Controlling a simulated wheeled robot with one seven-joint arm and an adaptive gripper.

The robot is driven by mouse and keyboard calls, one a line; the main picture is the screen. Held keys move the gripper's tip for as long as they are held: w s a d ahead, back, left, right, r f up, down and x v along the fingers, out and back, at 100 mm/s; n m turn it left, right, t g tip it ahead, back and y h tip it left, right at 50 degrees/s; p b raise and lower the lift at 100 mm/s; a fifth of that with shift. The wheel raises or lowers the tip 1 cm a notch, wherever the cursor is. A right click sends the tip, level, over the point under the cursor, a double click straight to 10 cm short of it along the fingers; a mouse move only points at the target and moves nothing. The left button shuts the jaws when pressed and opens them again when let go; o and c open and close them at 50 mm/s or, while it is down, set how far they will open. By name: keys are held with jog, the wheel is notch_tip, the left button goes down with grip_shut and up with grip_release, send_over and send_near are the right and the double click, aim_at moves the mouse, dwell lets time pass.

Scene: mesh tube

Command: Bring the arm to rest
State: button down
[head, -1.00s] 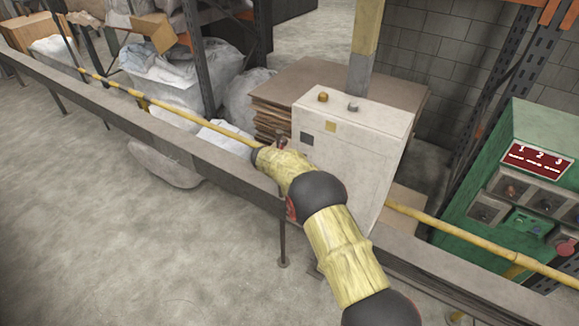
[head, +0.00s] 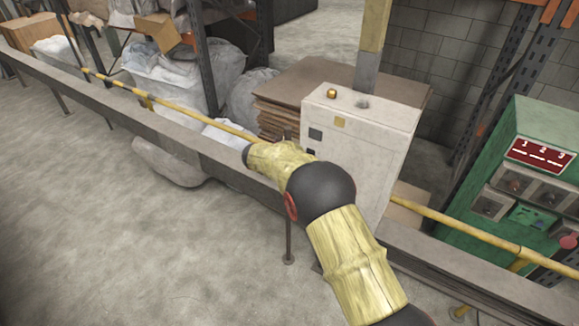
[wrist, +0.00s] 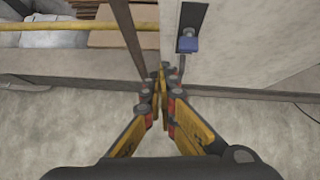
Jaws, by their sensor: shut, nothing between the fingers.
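My gripper (wrist: 160,90) shows in the wrist view with its yellow and black fingers closed together and nothing between them. It points toward the grey rail (wrist: 70,88) and the lower part of the pale cabinet (wrist: 235,50). Whether it touches either cannot be told. In the head view my arm reaches from the lower right to the middle, in front of the pale cabinet (head: 385,130), and the gripper is hidden behind it.
A yellow pipe (head: 190,122) runs along the rail (head: 75,88). A blue part (wrist: 187,43) sits on the cabinet face. A green control box (head: 540,135) stands at right. Bags and cardboard lie behind the rail. The floor at lower left is clear.

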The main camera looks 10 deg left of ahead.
jog(key=s+a+n+y, duration=0.4)
jog(key=a+n+y, duration=0.2)
jog(key=a+n, duration=0.75)
jog(key=s+d+r+n+g+y+b, duration=0.1)
jog(key=s+d+r+n+g+y, duration=0.2)
jog(key=s+n, duration=0.45)
jog(key=s+d+r+n+g+b, duration=0.1)
jog(key=s+d+r+n, duration=0.3)
jog(key=s+n, duration=0.4)
jog(key=s+d+r+n+h+b, duration=0.2)
jog(key=s+d+n, duration=0.1)
jog(key=s+d, duration=0.8)
jog(key=s+d+r+n+h+b, duration=0.2)
jog(key=s+d+r+n+b, duration=0.1)
jog(key=s+d, duration=0.8)
jog(key=s+d+r+n+t+h+b, duration=0.1)
jog(key=s+d+r+n+h+b, duration=0.1)
jog(key=s+d, duration=0.9)
jog(key=d+n+b, duration=0.1)
jog(key=d+n, duration=0.1)
jog(key=d, duration=0.4)
jog(key=shift+r+n, duration=0.25)
jog(key=shift+n, duration=0.05)
